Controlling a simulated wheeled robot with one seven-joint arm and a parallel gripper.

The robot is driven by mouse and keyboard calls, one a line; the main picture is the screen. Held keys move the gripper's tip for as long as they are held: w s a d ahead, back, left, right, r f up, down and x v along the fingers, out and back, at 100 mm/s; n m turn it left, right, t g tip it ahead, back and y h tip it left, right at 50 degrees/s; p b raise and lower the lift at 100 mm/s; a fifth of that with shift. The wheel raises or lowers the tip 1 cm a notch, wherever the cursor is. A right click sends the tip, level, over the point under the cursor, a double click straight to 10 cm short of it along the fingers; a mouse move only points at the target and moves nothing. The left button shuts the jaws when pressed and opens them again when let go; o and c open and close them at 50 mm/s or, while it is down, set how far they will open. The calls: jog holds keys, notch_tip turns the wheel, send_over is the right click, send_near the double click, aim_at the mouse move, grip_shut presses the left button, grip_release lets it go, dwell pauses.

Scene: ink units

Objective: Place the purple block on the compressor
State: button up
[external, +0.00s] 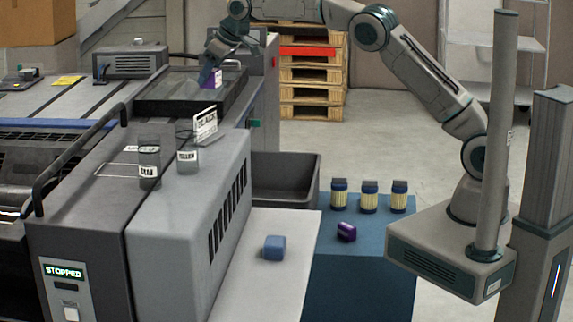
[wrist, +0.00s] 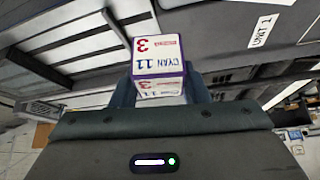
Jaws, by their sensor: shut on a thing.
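My gripper (external: 211,80) is shut on a purple carton (external: 215,78) with white label faces, at the dark tray on the machine. The wrist view shows my gripper (wrist: 160,92) with its fingers on both sides of the carton (wrist: 160,58), marked "CYAN 11" and "3". I cannot tell whether the carton touches the tray. A small dark purple block (external: 346,232) lies on the blue cabinet, apart from my gripper. No label says compressor; a grey vented box (external: 130,62) sits left of the tray, and a larger grey louvred housing (external: 185,225) stands in front.
The dark tray (external: 165,106) has raised walls. A blue block (external: 274,247) lies on the white shelf. Three yellow-and-blue bottles (external: 370,197) line the cabinet's back. An open grey bin (external: 285,170) sits behind the shelf.

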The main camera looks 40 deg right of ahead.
jog(key=d+f+b, duration=0.4)
jog(key=d+f, duration=0.3)
jog(key=d, duration=0.5)
jog(key=d+f+b, duration=0.4)
jog(key=d+f, duration=0.3)
jog(key=d, duration=0.6)
jog(key=d+f+b, duration=0.4)
jog(key=d+f, duration=0.2)
jog(key=d, duration=0.6)
jog(key=s+d+f+n+b, duration=0.1)
jog(key=s+d+f+b, duration=0.8)
jog(key=s+d, duration=0.35)
jog(key=s+d+f+n+b, duration=0.1)
jog(key=s+d+f+b, duration=0.6)
jog(key=s+d+f, duration=0.6)
jog(key=shift+g+y, duration=0.4)
jog(key=w+a+f, duration=0.1)
jog(key=w+a, duration=0.1)
jog(key=w, duration=0.1)
jog(key=w+a+f+b, duration=0.1)
jog(key=w+a+f, duration=0.1)
jog(key=w, duration=0.2)
jog(key=w+a+f+b, duration=0.1)
jog(key=w+a+f, duration=0.1)
jog(key=w, duration=0.2)
jog(key=shift+w+f, duration=0.1)
jog(key=shift+w, duration=0.05)
jog(key=shift+f+b, duration=0.45)
jog(key=shift+f, duration=1.5)
